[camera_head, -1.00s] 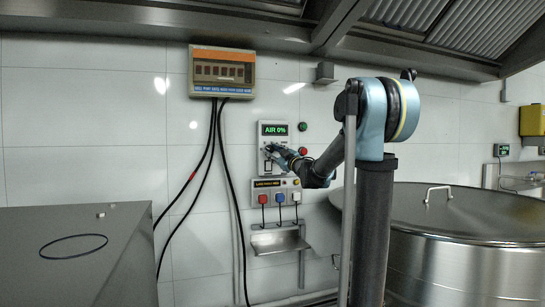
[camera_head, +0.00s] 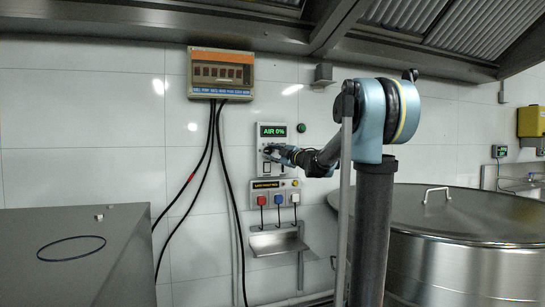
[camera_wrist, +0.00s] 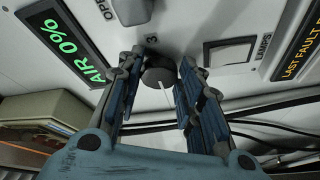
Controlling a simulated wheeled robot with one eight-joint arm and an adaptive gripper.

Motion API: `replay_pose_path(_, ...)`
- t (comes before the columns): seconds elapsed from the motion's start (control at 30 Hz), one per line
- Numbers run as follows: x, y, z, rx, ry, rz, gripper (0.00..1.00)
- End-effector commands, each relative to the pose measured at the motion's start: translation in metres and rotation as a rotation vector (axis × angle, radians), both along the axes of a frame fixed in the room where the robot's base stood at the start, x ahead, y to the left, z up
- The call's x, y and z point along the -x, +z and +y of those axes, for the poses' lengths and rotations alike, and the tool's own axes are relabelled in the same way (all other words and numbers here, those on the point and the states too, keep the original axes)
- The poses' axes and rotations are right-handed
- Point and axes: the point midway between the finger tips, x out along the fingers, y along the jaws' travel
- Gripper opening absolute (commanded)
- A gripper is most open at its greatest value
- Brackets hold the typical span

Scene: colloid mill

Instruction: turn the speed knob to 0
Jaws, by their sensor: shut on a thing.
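A dark round knob (camera_wrist: 159,73) with a white pointer line sits on the light control panel in the wrist view. A small "3" is printed beside it. My gripper (camera_wrist: 160,68) has its two blue-grey fingers on either side of the knob, shut on it. In the head view my gripper (camera_head: 270,151) is at the wall panel (camera_head: 261,168), below the display, and hides the knob. The green display (camera_head: 272,130) reads "AIR 0%"; it also shows at upper left in the wrist view (camera_wrist: 70,42).
A large steel vessel (camera_head: 450,260) stands at right.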

Motion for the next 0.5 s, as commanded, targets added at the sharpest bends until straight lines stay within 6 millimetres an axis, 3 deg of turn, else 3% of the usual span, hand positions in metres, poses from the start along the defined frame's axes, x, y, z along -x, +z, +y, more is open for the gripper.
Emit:
replay_pose_path(0.23, 0.0009, -0.0008, 0.0015, 0.002, 0.003, -0.001, 0.10)
replay_pose_path(0.27, 0.0009, -0.0008, 0.0016, 0.001, 0.003, -0.001, 0.38)
replay_pose_path(0.33, 0.0009, -0.0007, 0.0015, 0.001, 0.003, -0.001, 0.54)
replay_pose_path(0.5, 0.0007, -0.0005, 0.0011, 0.000, 0.002, 0.000, 0.54)
